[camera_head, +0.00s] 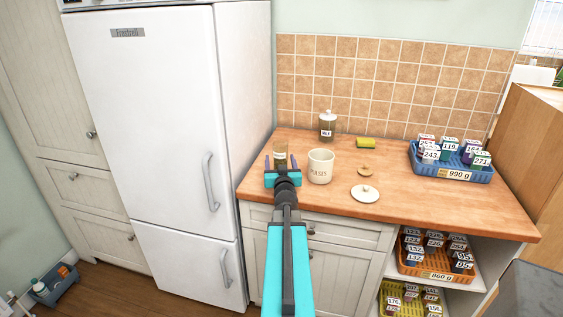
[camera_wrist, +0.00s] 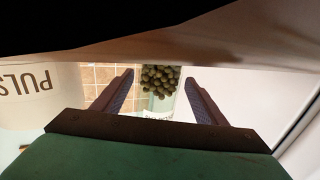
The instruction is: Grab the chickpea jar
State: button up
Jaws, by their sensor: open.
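A small clear jar (camera_head: 280,148) of round, pea-like contents stands at the left of the wooden counter, close to the fridge. In the wrist view the jar (camera_wrist: 160,82) shows greenish-tan balls, and its label is mostly cut off. My gripper (camera_head: 280,162) is open in front of it, with one finger to each side in the picture. In the wrist view my gripper (camera_wrist: 159,80) shows a gap between each finger and the jar. I cannot tell how far the fingers reach along it.
A white canister (camera_head: 320,166) marked like "PULSES" stands close on the right. A blue crate (camera_head: 455,172) holds numbered packs. The white fridge (camera_head: 150,110) borders the left.

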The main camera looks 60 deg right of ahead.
jog(key=c, duration=1.5)
jog(key=shift+r, duration=0.1)
jog(key=shift+r+p, duration=3.2)
jog(key=shift+r, duration=1.75)
